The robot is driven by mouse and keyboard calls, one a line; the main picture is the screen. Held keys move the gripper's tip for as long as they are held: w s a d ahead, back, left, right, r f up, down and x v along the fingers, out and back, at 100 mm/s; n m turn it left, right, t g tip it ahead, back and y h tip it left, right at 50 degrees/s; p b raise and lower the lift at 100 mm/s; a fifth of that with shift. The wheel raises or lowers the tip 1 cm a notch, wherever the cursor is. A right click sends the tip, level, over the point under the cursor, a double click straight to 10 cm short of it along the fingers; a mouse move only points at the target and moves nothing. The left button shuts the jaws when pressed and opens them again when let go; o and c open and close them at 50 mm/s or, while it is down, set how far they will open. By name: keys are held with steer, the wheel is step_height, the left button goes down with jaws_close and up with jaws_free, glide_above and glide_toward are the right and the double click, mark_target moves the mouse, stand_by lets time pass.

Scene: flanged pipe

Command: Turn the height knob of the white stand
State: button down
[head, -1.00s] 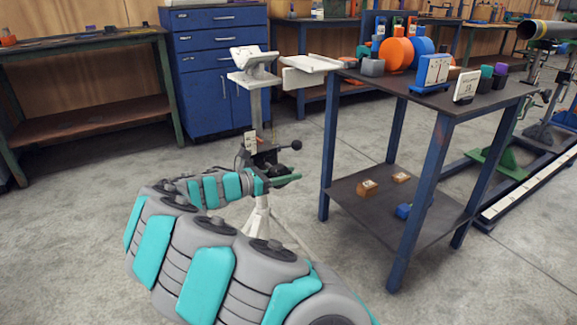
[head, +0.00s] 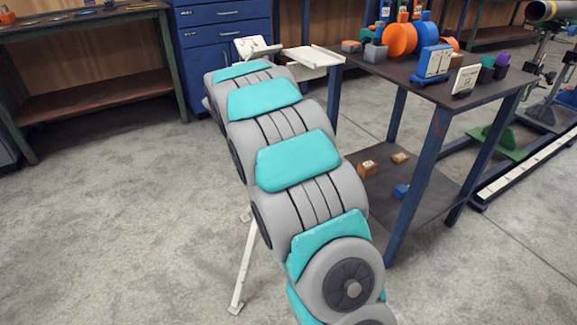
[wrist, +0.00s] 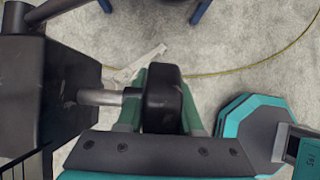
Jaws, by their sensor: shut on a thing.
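The white stand shows in the head view as a V-shaped top (head: 256,48) and a splayed foot leg (head: 246,268); my arm hides its column and knob there. In the wrist view the black knob (wrist: 162,98) sits at the end of a short metal shaft (wrist: 105,97) coming from a dark block (wrist: 45,90) of the stand. My gripper (wrist: 162,90) has its green fingers on both sides of the knob and is shut on it. The gripper itself is hidden in the head view.
A blue-legged table (head: 437,150) stands close to the right of my arm, with orange and blue discs, blocks and cards on top. A blue drawer cabinet (head: 205,70) and a workbench (head: 75,90) stand behind. The floor at the left is clear.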

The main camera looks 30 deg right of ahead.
steer(key=y, duration=0.1)
steer(key=a+y, duration=0.1)
steer(key=y, duration=0.3)
steer(key=shift+a+f, duration=0.15)
steer(key=shift+f, duration=0.1)
steer(key=shift+s+y, duration=0.1)
steer(key=shift+y, duration=0.3)
steer(key=c, duration=0.6)
jaws_free()
steer(key=shift+o, duration=0.2)
steer(key=shift+r, duration=0.1)
steer(key=shift+a+r+b, duration=0.15)
steer(key=shift+r+b, duration=0.05)
steer(key=shift+r, duration=1.7)
steer(key=shift+a+r+b, duration=0.1)
steer(key=shift+r+b, duration=0.05)
steer(key=shift+r, duration=1.75)
